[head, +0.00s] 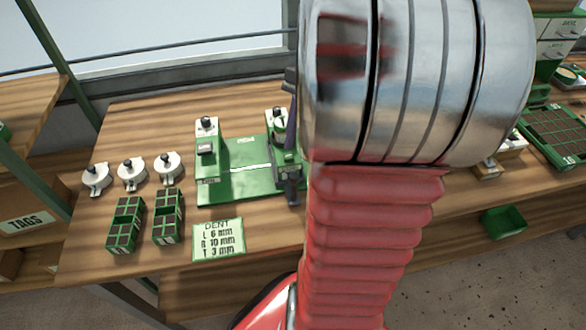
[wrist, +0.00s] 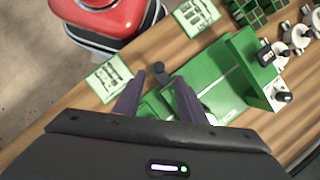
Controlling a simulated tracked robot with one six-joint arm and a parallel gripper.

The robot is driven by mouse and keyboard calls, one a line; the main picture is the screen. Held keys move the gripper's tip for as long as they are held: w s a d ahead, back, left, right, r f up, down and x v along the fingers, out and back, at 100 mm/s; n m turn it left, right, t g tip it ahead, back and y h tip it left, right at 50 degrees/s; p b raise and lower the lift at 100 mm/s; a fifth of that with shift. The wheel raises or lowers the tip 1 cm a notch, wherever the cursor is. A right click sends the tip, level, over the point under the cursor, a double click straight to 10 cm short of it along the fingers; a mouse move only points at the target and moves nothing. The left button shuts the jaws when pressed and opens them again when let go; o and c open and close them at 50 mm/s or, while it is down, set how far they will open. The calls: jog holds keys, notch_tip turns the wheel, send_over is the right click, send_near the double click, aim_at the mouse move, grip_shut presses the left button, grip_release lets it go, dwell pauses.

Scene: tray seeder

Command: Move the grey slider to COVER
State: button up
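The green tray seeder (head: 240,185) stands on the wooden bench, left of my arm in the head view. It also shows in the wrist view (wrist: 205,98). A dark grey block (head: 206,147) sits on its left tower and shows at right in the wrist view (wrist: 265,54). A dark grey knobbed part (wrist: 159,69) shows at the seeder's other end, between my fingertips in the picture. I cannot tell which is the grey slider, and no COVER marking is readable. My gripper (wrist: 160,80) is open with nothing held; contact with the knobbed part is unclear.
Several white dials (head: 132,173) and two green cell trays (head: 125,223) lie left of the seeder. A DENT card (head: 218,240) lies at the front. A second card (wrist: 108,78) shows in the wrist view. My arm hides the bench's middle in the head view.

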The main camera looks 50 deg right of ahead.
aim_at(294, 174)
jog(key=x, duration=0.7)
jog(key=shift+f, duration=0.15)
jog(key=shift+c, duration=0.5)
grip_shut()
